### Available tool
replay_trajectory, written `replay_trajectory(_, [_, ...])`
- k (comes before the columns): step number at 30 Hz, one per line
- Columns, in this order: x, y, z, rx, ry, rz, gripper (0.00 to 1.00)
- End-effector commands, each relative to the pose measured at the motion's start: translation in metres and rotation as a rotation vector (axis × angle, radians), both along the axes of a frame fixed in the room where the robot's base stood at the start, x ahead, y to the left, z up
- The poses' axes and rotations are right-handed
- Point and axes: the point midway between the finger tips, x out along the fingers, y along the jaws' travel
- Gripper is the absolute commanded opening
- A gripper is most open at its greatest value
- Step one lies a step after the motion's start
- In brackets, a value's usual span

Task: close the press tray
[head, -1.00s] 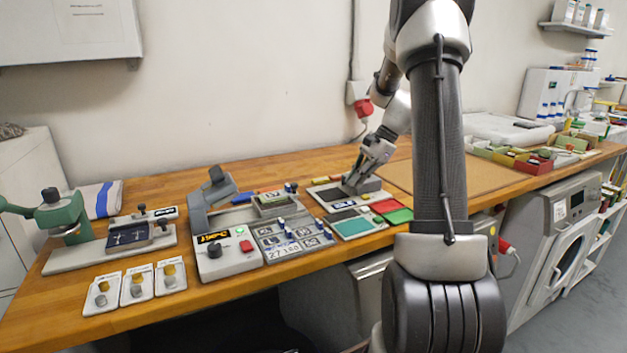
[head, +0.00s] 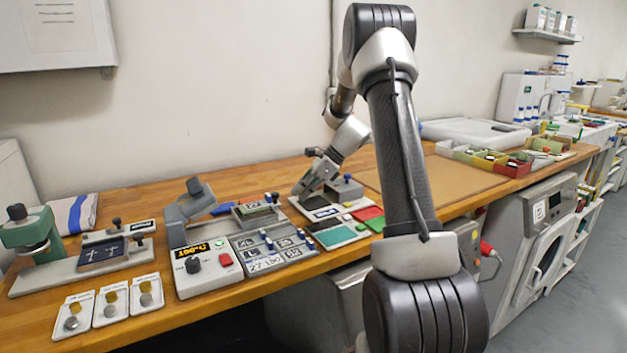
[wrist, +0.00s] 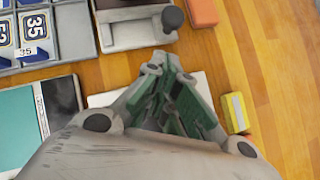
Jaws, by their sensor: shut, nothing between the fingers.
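The press (head: 190,225) has a grey raised arm, a small display and a red button on its front. A grey tray (head: 240,221) with a dark knob lies to its right, out from under the raised arm. In the wrist view, what looks like this tray (wrist: 105,38) is at the top, with its knob (wrist: 172,17). My gripper (head: 301,191) is shut and empty, to the right of the tray and knob. It also shows in the wrist view (wrist: 172,88), below the knob and apart from it. The surface right under the fingers is partly hidden.
Lettered and numbered plates (head: 268,250) lie in front of the tray. A teal pad (head: 335,236) and a grey block with a knob (head: 345,188) are to the right. A yellow block (wrist: 237,112) and an orange block (wrist: 203,12) lie near my gripper. A green press (head: 32,232) stands far left.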

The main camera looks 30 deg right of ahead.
Motion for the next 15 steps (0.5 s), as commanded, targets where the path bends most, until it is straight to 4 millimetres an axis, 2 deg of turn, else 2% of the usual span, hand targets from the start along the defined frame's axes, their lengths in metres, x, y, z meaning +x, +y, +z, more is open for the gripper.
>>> replay_trajectory(1, [0.005,0.009,0.001,0.000,-0.003,0.004,0.00])
replay_trajectory(6, [0.013,0.025,-0.002,-0.001,-0.003,0.002,0.00])
replay_trajectory(15, [0.016,0.030,-0.002,-0.001,-0.004,0.001,0.00])
